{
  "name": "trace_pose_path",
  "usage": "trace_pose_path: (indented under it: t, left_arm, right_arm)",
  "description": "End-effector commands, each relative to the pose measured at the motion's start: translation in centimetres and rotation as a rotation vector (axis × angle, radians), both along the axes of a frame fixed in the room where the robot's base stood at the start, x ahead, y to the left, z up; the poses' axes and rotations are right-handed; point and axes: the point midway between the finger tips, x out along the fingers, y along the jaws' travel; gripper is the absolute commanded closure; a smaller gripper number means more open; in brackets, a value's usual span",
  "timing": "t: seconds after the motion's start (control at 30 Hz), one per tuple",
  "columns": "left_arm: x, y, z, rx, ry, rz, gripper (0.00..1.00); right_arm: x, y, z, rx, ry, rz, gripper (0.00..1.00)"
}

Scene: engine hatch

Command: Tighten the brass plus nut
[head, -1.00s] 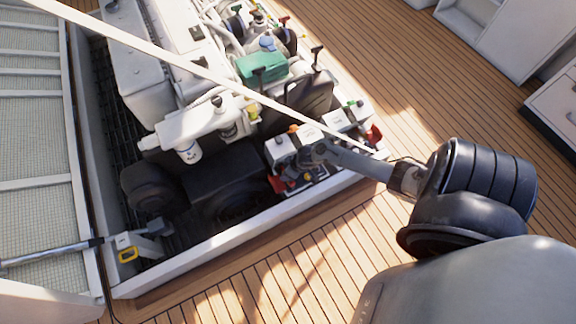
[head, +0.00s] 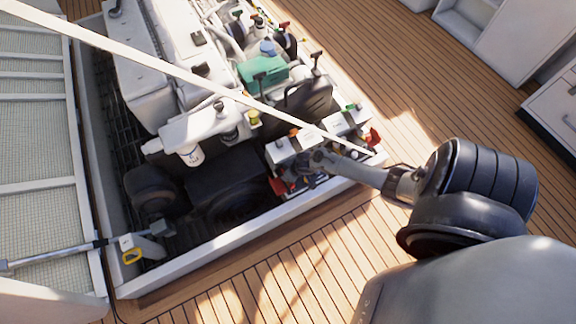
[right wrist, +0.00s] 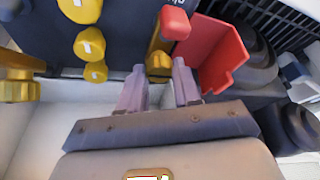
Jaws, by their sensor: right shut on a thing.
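My right gripper (right wrist: 159,80) is at the battery area, with its two pale fingers on either side of a brass nut (right wrist: 158,65). It is shut on this nut, which sits beside a red cap (right wrist: 175,22) and a raised red cover (right wrist: 215,50). In the head view my right gripper (head: 308,163) reaches down at the near right corner of the engine bay, and the nut is hidden there.
Several yellow-brass knobs (right wrist: 89,45) stand to the left in the wrist view. The white hatch rim (head: 250,230) runs along the near side, and a thin white bar (head: 190,70) crosses above the engine. Wooden deck (head: 230,290) is clear in front.

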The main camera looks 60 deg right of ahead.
Motion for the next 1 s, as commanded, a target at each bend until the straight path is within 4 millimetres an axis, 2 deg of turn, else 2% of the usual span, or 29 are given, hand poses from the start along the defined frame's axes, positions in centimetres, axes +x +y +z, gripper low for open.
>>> trace_pose_path:
  t: [0.17, 0.2, 0.37, 0.73, 0.87, 1.0]
  left_arm:
    - [0.0, -0.1, -0.2, -0.003, 0.003, 0.002, 0.57]
    - [0.0, -0.1, -0.2, -0.005, 0.003, 0.003, 0.57]
    - [0.0, -0.2, -0.2, -0.010, 0.003, 0.007, 0.57]
    - [0.0, -0.3, 0.2, -0.012, 0.003, 0.008, 0.57]
    - [0.0, -0.2, 1.2, -0.009, 0.003, 0.006, 0.57]
    - [0.0, -0.1, 2.9, -0.004, 0.004, 0.003, 0.57]
  right_arm:
    - [0.1, 0.0, 0.0, 0.002, -0.002, 0.001, 0.98]
    - [0.1, 0.0, 0.0, 0.002, -0.002, 0.001, 0.66]
    - [0.1, 0.0, 0.0, 0.002, -0.002, 0.001, 0.42]
    - [0.0, 0.0, 0.4, 0.001, -0.002, 0.002, 0.42]
    - [-0.5, 0.0, 1.5, 0.000, -0.001, 0.001, 0.42]
    - [-1.2, 0.1, 3.5, 0.000, -0.001, 0.001, 0.42]
